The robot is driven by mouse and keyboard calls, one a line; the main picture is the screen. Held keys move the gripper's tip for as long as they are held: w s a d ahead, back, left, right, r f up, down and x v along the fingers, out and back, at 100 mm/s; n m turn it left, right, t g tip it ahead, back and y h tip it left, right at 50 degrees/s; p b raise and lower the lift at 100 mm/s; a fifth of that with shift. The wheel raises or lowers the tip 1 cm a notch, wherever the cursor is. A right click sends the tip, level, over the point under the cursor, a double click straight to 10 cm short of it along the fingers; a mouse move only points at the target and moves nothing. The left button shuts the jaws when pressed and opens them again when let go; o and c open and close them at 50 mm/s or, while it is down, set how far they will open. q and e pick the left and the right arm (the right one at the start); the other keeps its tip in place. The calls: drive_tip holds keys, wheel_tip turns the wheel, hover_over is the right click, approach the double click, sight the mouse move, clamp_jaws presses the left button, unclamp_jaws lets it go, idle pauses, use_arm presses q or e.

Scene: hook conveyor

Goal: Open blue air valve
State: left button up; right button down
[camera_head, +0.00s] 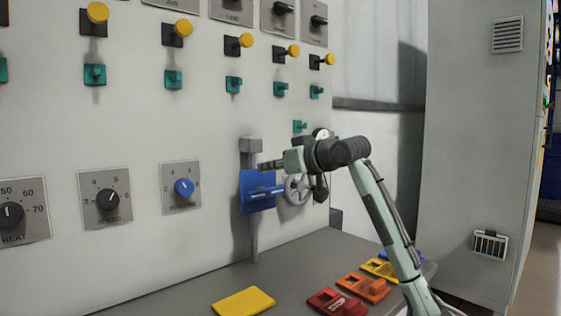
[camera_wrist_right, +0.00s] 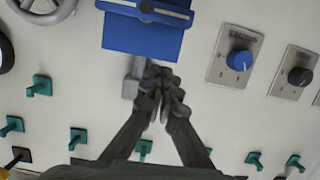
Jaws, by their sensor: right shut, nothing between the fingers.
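The blue air valve shows as a blue plate with a lighter bar-shaped handle (camera_head: 262,192) on a vertical grey pipe against the wall panel. In the right wrist view the blue plate (camera_wrist_right: 140,40) is at the top, with its bar across it. My right gripper (camera_head: 267,165) reaches in from the right, just above the blue plate and in front of the pipe. In the right wrist view its fingertips (camera_wrist_right: 163,78) are together and empty, near the grey pipe piece, apart from the bar. My left gripper is not in view.
A grey handwheel (camera_head: 297,190) sits right of the valve, partly behind my arm. Dials, including one with a blue knob (camera_head: 184,187), are to the left. Yellow and green switches line the wall above.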

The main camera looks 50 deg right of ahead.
sight(266, 192)
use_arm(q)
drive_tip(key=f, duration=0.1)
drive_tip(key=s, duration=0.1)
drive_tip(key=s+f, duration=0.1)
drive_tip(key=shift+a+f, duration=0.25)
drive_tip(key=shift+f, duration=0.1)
use_arm(e)
drive_tip(key=f, duration=0.1)
drive_tip(key=w+f, duration=0.1)
drive_tip(key=f, duration=0.1)
drive_tip(key=w+f, duration=0.1)
drive_tip(key=shift+w+d+f, duration=0.1)
drive_tip(key=shift+w+f, duration=0.1)
drive_tip(key=shift+f, duration=0.1)
drive_tip(key=shift+s, duration=0.1)
